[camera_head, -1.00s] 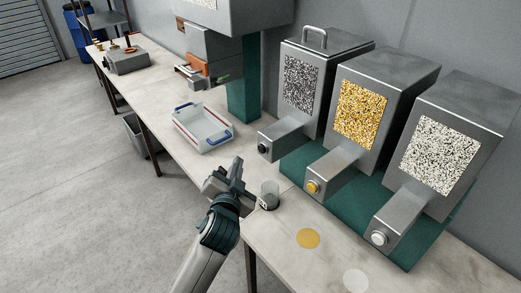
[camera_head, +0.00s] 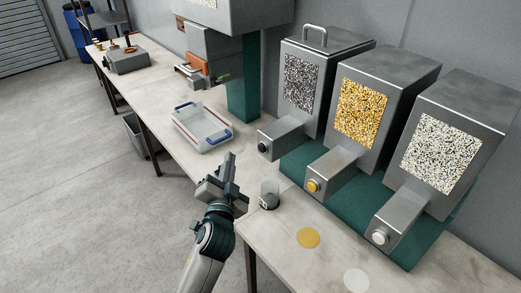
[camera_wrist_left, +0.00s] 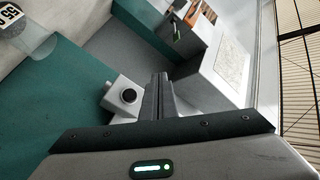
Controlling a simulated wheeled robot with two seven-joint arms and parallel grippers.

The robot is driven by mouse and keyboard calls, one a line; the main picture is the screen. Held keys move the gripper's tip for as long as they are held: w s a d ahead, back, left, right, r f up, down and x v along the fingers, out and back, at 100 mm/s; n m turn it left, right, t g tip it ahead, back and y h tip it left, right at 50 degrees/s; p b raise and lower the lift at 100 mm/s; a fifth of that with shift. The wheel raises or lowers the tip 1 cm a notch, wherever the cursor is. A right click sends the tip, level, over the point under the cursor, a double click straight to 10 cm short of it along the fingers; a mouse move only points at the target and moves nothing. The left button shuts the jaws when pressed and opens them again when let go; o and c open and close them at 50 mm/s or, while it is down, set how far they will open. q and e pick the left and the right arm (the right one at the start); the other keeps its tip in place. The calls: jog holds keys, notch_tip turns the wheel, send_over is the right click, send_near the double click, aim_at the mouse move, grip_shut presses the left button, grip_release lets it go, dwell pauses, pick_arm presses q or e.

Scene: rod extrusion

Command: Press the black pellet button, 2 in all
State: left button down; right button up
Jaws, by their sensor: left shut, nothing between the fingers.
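The black pellet button (camera_head: 262,147) is on the end of the spout of the left dispenser (camera_head: 310,85), which has a dark speckled window. In the left wrist view the black button (camera_wrist_left: 129,96) shows on a pale block, just left of the fingers. My left gripper (camera_head: 230,158) is shut and empty, with its fingers pointing up in the head view. It is left of the button and apart from it. A clear cup (camera_head: 269,194) with a small display stands on the bench right of my gripper. My right gripper is out of view.
The yellow button (camera_head: 313,186) and the white button (camera_head: 379,238) sit on neighbouring dispensers. A white tray with blue handles (camera_head: 202,127) lies behind my gripper. Yellow (camera_head: 308,238) and white (camera_head: 356,280) discs mark the bench front. A grey machine stands at the back.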

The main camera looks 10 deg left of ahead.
aim_at(262, 148)
pick_arm(q)
jog(key=shift+s+a+f+m+t+h+b, duration=0.15)
jog(key=shift+s+f+m+t, duration=0.2)
jog(key=shift+m, duration=0.3)
jog(key=shift+s+f+m+t+h+b, duration=0.1)
jog(key=shift+s+f+m+t+h, duration=0.1)
jog(key=shift+s+m+t, duration=0.3)
jog(key=shift+s+a+f+m+t+h+b, duration=0.2)
jog(key=shift+s+m, duration=0.25)
jog(key=shift+m, duration=0.3)
jog(key=shift+w+d, duration=0.15)
jog(key=shift+d, duration=0.1)
jog(key=w+d+b, duration=0.1)
jog(key=w+d, duration=0.4)
jog(key=w, duration=0.1)
jog(key=shift+w+b, duration=0.35)
jog(key=shift+b, duration=0.05)
jog(key=shift+d, duration=0.1)
dwell(0.3)
